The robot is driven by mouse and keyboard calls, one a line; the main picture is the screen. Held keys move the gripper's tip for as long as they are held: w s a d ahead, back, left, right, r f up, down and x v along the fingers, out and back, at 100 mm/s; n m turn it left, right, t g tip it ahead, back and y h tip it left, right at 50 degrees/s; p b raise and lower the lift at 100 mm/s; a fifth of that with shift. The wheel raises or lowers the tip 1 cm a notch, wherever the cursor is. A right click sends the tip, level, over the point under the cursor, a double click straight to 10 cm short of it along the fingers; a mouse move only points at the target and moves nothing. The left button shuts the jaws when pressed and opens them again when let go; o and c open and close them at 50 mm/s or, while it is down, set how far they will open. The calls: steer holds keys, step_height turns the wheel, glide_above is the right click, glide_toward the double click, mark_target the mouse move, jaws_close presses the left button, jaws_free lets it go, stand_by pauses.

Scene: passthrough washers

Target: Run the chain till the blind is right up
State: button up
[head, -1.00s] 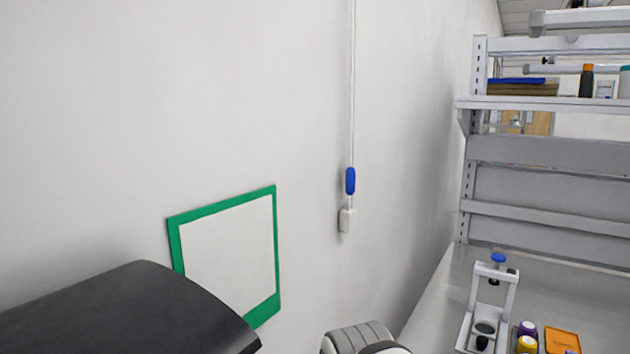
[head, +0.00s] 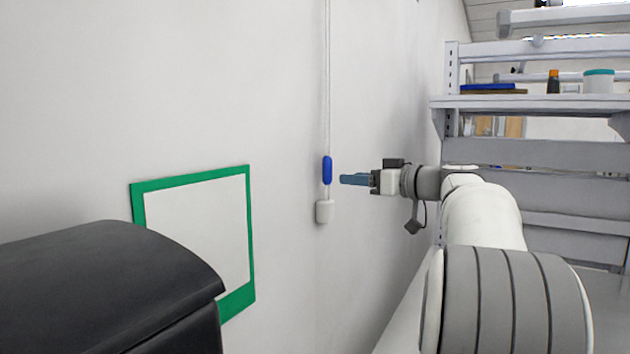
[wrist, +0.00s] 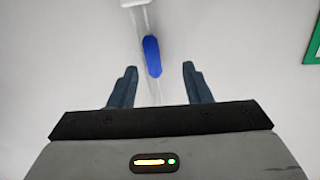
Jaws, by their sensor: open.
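The blind's chain (head: 326,80) hangs down the white wall as two thin pale strands. A blue oblong piece (head: 327,170) is on the chain just above a white holder (head: 325,211) on the wall. My gripper (head: 345,179) is just right of the blue piece in the head view, apart from it. In the wrist view my gripper (wrist: 158,82) is open, and the blue piece (wrist: 152,56) shows between and a little beyond the fingertips. The white holder (wrist: 134,3) is at the top edge there. The blind itself is not in view.
A green-framed white panel (head: 250,240) is on the wall to the left. A grey shelf rack (head: 540,103) with bottles and a blue item stands at the right. The wall around the chain is clear.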

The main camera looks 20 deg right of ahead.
mark_target(331, 170)
steer(key=shift+t, duration=0.4)
steer(key=x, duration=0.2)
steer(key=p+x, duration=0.1)
steer(key=x, duration=0.1)
steer(key=d+r+p+x, duration=0.1)
steer(key=x, duration=0.2)
steer(key=shift+w+r, duration=0.1)
steer(key=shift+w, duration=0.25)
steer(key=shift+c, duration=0.2)
jaws_close()
steer(key=shift+a, duration=0.15)
